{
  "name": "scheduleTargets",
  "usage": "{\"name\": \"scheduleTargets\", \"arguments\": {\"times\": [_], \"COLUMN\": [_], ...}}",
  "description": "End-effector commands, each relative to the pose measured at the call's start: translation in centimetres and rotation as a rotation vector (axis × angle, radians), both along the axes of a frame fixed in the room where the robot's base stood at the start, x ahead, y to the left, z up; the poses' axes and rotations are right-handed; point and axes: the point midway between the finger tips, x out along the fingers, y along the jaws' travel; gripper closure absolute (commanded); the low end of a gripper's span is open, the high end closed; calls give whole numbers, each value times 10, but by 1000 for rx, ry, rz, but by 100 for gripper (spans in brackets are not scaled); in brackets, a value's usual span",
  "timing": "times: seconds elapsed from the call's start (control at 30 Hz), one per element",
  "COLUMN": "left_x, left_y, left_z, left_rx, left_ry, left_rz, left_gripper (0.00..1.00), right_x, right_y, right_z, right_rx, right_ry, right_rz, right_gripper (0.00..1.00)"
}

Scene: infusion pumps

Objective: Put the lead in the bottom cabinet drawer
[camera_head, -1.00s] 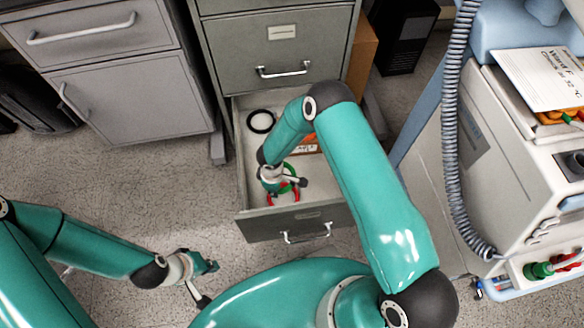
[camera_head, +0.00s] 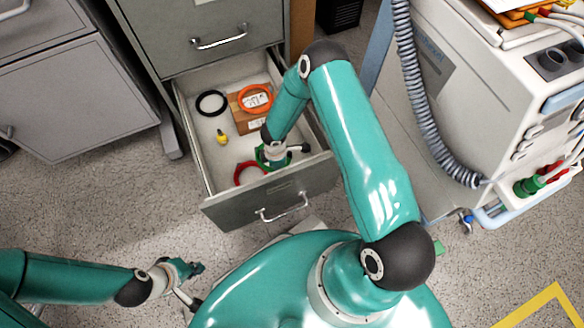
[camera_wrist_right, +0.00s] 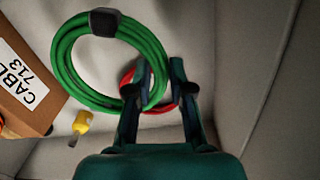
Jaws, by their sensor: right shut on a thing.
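The bottom cabinet drawer (camera_head: 188,138) is pulled open in the head view. A green coiled lead (camera_wrist_right: 72,85) with a black tie shows large in the right wrist view. My right gripper (camera_wrist_right: 161,92) is shut on the green lead's lower right side. In the head view my right gripper (camera_head: 276,158) is low inside the drawer near its front, partly hiding the green lead (camera_head: 261,154). I cannot tell whether the lead touches the drawer floor. My left gripper (camera_head: 188,280) is away from the drawer at lower left; its jaw opening is unclear.
The drawer also holds a red coil (camera_head: 249,171), a black coil (camera_head: 211,103), a yellow object (camera_head: 221,138), and an orange coil (camera_head: 255,98) on a cardboard box (camera_head: 241,116). A medical machine (camera_head: 480,90) with a grey hose (camera_head: 417,95) stands at right.

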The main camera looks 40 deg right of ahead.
Motion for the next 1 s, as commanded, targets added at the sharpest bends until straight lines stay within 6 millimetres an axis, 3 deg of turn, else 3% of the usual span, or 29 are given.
{"name": "scheduleTargets", "arguments": {"times": [0.23,0.33,0.6,0.8,1.0], "left_x": [0,0,0,0,0], "left_y": [0,0,0,0,0], "left_z": [-6,-16,-23,-35,-35], "left_rx": [0,0,0,0,0], "left_ry": [0,0,0,0,0], "left_rz": [0,0,0,0,0], "left_gripper": [100,100,100,100,100], "right_x": [-13,-12,-11,-11,-11], "right_y": [-51,-46,-46,-46,-45], "right_z": [-1,-23,-41,-67,-70], "right_rx": [-1,0,0,0,0], "right_ry": [-1,1,-1,0,-1], "right_rz": [-6,2,1,0,1], "right_gripper": [100,100,100,100,100]}}
